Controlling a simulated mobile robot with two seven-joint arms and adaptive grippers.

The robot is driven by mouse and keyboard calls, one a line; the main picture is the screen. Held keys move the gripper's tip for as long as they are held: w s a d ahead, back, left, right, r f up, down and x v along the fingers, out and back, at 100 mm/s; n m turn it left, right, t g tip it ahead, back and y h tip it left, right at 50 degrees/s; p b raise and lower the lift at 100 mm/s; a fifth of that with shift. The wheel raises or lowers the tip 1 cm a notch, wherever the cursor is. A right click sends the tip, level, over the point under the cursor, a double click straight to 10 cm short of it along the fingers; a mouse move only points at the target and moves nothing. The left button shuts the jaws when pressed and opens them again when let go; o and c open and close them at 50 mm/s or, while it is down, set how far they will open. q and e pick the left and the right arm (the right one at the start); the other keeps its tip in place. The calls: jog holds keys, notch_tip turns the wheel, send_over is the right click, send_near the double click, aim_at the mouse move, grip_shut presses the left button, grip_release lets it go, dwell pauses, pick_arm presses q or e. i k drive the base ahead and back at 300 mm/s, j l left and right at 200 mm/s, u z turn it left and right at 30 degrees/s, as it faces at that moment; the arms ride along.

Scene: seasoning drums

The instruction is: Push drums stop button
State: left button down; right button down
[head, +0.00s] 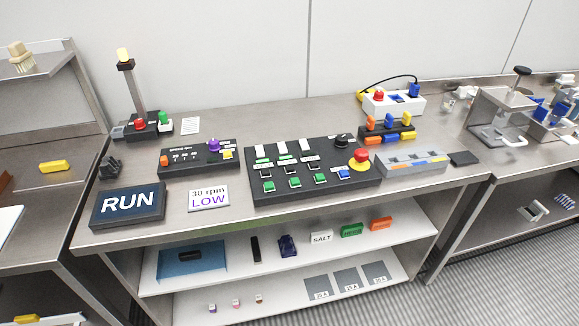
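A black control panel (290,200) stands in the middle of the bench. It bears a row of white labels, a row of dark buttons (288,168), a row of green buttons (294,182), a blue button (345,174) and a black knob (343,141). A red mushroom button (361,155) on a yellow base sits at its right. The lettering is too small to read, so I cannot tell which button is the drums stop. A dark display (128,204) reads RUN. A sign (209,197) reads "30 rpm LOW". Neither of my grippers is in view.
A smaller panel (199,158) has orange, purple and yellow controls. Behind it stands a lamp post (132,88) with red and green buttons at its base. A grey box (411,164) and a white box with a red button (394,104) are at right. Shelves (230,281) lie below.

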aim_at(288, 168)
jog(key=i+l+u, duration=0.65)
jog(key=l, duration=0.25)
jog(key=i+l+u, duration=0.25)
jog(key=l, duration=0.15)
jog(key=i+l+u, duration=0.2)
jog(key=l, duration=0.15)
jog(key=k, duration=0.1)
